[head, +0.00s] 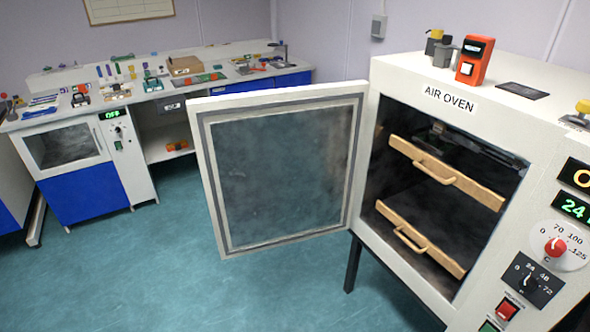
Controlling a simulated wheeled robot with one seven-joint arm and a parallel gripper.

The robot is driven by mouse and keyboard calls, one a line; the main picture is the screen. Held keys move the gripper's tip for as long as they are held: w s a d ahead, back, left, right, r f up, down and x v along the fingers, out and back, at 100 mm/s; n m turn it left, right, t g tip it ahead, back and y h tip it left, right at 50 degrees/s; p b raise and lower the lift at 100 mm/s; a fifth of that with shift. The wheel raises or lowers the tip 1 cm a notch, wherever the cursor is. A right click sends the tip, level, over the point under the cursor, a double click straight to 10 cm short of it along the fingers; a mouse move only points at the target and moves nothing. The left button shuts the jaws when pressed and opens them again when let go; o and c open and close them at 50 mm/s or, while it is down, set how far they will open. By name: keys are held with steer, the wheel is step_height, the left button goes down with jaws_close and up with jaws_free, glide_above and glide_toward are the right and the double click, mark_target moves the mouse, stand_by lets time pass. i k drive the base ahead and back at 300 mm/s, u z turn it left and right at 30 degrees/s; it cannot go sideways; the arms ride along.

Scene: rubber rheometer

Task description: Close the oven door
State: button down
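The air oven (389,82) is a white cabinet on dark legs at the right of the head view, labelled "AIR OVEN". Its door (203,146) is white-framed with a grey seal and a glass pane. The door stands wide open, hinged at the left edge of the oven opening and swung out to the left. The inner face of the door is toward me; its outer face is hidden. Two wooden-fronted shelves with handles, an upper shelf (466,185) and a lower shelf (440,258), sit inside the oven. My gripper is not in view.
A red-orange device (474,60) and small items stand on the oven top. Dials and switches (556,248) are on its right front. A cluttered bench (215,50) with blue cabinets runs along the back left. Teal floor (160,270) in front of the door is clear.

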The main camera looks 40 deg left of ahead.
mark_target(278, 167)
steer(key=u, duration=3)
steer(key=i, duration=3.75)
steer(key=z, duration=4.05)
